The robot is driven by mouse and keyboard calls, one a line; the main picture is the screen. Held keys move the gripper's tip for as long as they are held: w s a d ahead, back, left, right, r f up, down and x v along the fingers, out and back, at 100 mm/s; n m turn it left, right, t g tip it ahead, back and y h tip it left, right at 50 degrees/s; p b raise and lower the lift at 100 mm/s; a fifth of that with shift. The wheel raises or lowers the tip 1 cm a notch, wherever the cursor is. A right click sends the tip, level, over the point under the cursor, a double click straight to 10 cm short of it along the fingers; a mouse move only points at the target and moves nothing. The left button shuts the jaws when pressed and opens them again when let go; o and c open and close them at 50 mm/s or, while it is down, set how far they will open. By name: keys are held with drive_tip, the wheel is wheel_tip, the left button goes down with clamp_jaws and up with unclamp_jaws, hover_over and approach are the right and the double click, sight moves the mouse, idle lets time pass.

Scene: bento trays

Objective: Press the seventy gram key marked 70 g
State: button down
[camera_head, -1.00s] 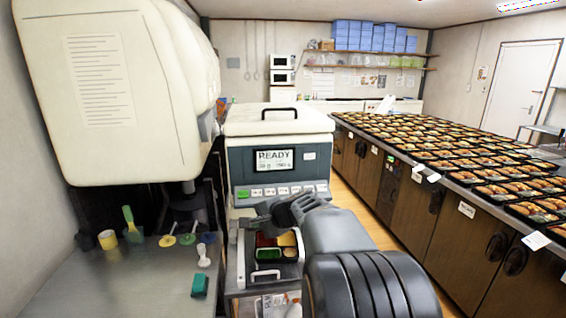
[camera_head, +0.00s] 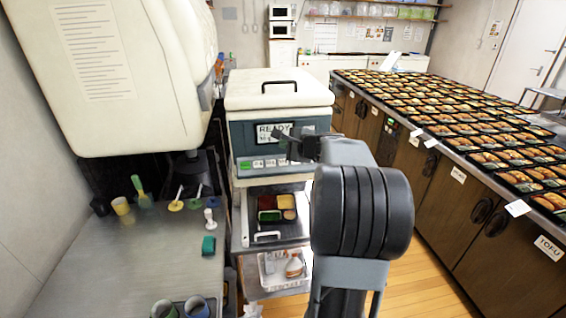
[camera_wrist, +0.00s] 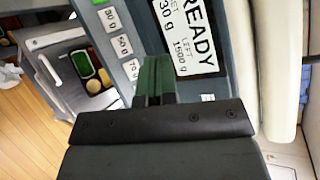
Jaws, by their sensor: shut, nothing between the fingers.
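The 70 g key (camera_wrist: 131,68) is a pale key on the machine's panel in the wrist view, after the 50 g key (camera_wrist: 123,45) and the 30 g key (camera_wrist: 113,20). My gripper (camera_wrist: 154,62) is shut and empty, its dark fingertips beside the 70 g key and in front of the panel. I cannot tell whether they touch it. The screen (camera_wrist: 190,35) reads READY, set 30 g, left 1500 g. In the head view my gripper (camera_head: 282,146) is in front of the screen and hides part of it. The key labels are too small to read there.
The machine (camera_head: 245,135) stands above a shelf with a filled bento tray (camera_head: 257,214). A steel counter (camera_head: 130,260) with small tools lies left. A long counter of filled bento trays (camera_head: 440,125) runs along the right. Wooden floor (camera_head: 430,280) is clear between.

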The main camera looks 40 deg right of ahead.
drive_tip(key=shift+w+d+f+b, duration=0.3)
drive_tip(key=shift+w+f+b, duration=0.4)
drive_tip(key=shift+f, duration=0.55)
drive_tip(key=shift+w+d+f+b, duration=0.35)
drive_tip(key=shift+w+f+b, duration=0.3)
drive_tip(key=shift+f, duration=0.6)
drive_tip(key=shift+w+d+f+b, duration=0.3)
drive_tip(key=shift+w+f+b, duration=0.35)
drive_tip(key=shift+f, duration=0.6)
drive_tip(key=shift+f, duration=0.15)
drive_tip(key=shift+w+d+f+b, duration=0.15)
drive_tip(key=shift+f+b, duration=0.1)
drive_tip(key=shift+b, duration=0.4)
drive_tip(key=shift+w+f+b, duration=0.2)
drive_tip(key=shift+f+b, duration=0.15)
drive_tip(key=shift+b, duration=0.05)
drive_tip(key=shift+s+r, duration=0.1)
drive_tip(key=shift+r, duration=0.05)
drive_tip(key=shift+s+r, duration=0.3)
drive_tip(key=shift+r, duration=0.3)
drive_tip(key=shift+r, duration=0.1)
drive_tip(key=shift+s+a+r+p, duration=0.25)
drive_tip(key=shift+s+r+p, duration=0.15)
drive_tip(key=shift+r, duration=0.3)
drive_tip(key=shift+s+a+r+p, duration=0.2)
drive_tip(key=shift+s+r+p, duration=0.15)
drive_tip(key=shift+r, duration=0.3)
drive_tip(key=shift+s+a+r+p, duration=0.25)
drive_tip(key=shift+s+r+p, duration=0.15)
drive_tip(key=shift+r, duration=0.3)
